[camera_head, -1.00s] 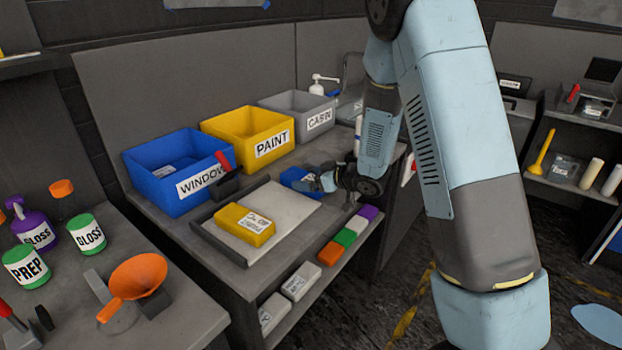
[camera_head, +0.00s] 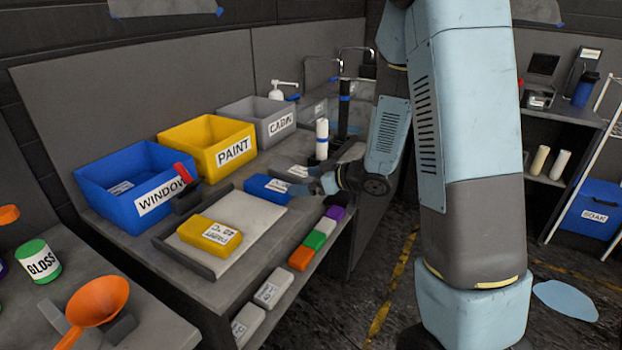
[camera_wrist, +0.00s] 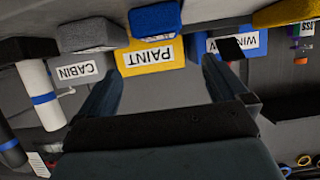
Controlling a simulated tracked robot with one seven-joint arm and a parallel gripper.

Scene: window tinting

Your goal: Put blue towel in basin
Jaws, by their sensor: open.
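The blue towel (camera_head: 266,188), a folded block, lies on the workbench by the far right end of a pale board. In the wrist view it shows at the top middle (camera_wrist: 155,19), beyond my fingertips. My gripper (camera_head: 313,184) is low over the bench, just right of the towel. In the wrist view its two fingers (camera_wrist: 160,75) are spread apart with nothing between them. A grey sink basin (camera_head: 314,108) with a faucet sits behind, at the far end of the bench; its inside is mostly hidden.
Blue WINDOW (camera_head: 115,205), yellow PAINT (camera_head: 190,158) and grey CABIN (camera_head: 238,115) bins line the bench's back. A yellow towel (camera_head: 209,235) lies on the board. A white roll (camera_head: 322,138) stands between gripper and basin. Several coloured blocks (camera_head: 313,240) sit on the lower shelf.

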